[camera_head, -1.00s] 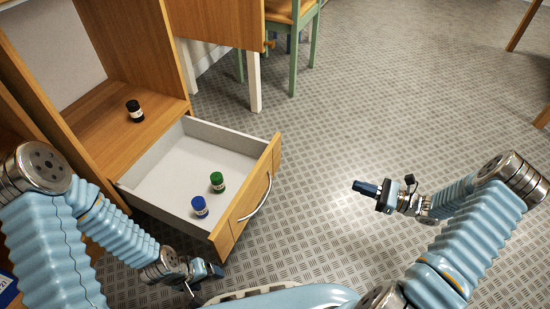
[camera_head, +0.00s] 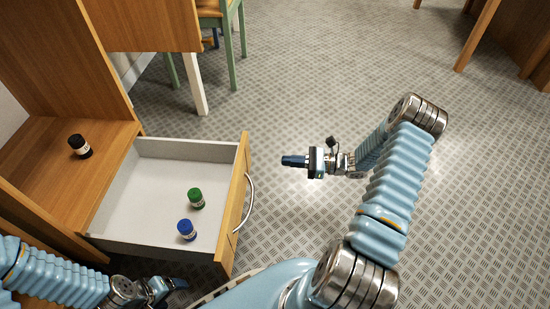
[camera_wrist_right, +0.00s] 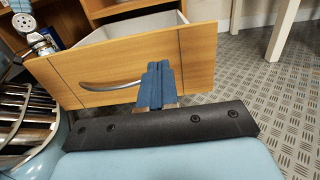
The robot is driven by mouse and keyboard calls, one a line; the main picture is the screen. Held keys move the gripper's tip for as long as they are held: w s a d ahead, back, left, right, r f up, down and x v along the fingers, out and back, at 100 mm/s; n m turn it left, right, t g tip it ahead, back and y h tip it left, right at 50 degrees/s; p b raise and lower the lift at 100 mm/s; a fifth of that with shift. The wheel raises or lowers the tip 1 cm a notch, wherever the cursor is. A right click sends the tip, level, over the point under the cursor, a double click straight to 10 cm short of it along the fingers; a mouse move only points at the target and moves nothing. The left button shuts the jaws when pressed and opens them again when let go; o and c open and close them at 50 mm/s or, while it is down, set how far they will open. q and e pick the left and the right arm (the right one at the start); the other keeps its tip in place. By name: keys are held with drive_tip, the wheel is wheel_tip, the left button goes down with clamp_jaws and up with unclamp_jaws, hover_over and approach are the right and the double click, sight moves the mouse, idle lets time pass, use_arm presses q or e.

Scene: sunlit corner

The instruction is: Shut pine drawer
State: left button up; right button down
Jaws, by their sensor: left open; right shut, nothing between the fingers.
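The pine drawer (camera_head: 238,205) is pulled out of its cabinet, with a curved metal handle (camera_head: 248,200) on its front. Inside it stand a green-capped jar (camera_head: 196,198) and a blue-capped jar (camera_head: 187,230). My right gripper (camera_head: 285,161) is shut and empty, to the right of the drawer front and apart from it, pointing at it. In the right wrist view the drawer front (camera_wrist_right: 190,62) and handle (camera_wrist_right: 110,86) lie beyond the shut fingers (camera_wrist_right: 157,85). My left gripper (camera_head: 178,284) is open, low at the left, near the drawer's lower front corner.
A green chair (camera_head: 222,40) and a white table leg (camera_head: 196,85) are at the back. The metal-patterned floor (camera_head: 330,90) right of the drawer is clear.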

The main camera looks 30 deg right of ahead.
sight(243, 158)
use_arm(q)
drive_tip(key=shift+f+b, duration=0.3)
drive_tip(key=shift+f, duration=0.1)
use_arm(e)
drive_tip(key=x, duration=1.2)
drive_tip(key=shift+w, duration=0.1)
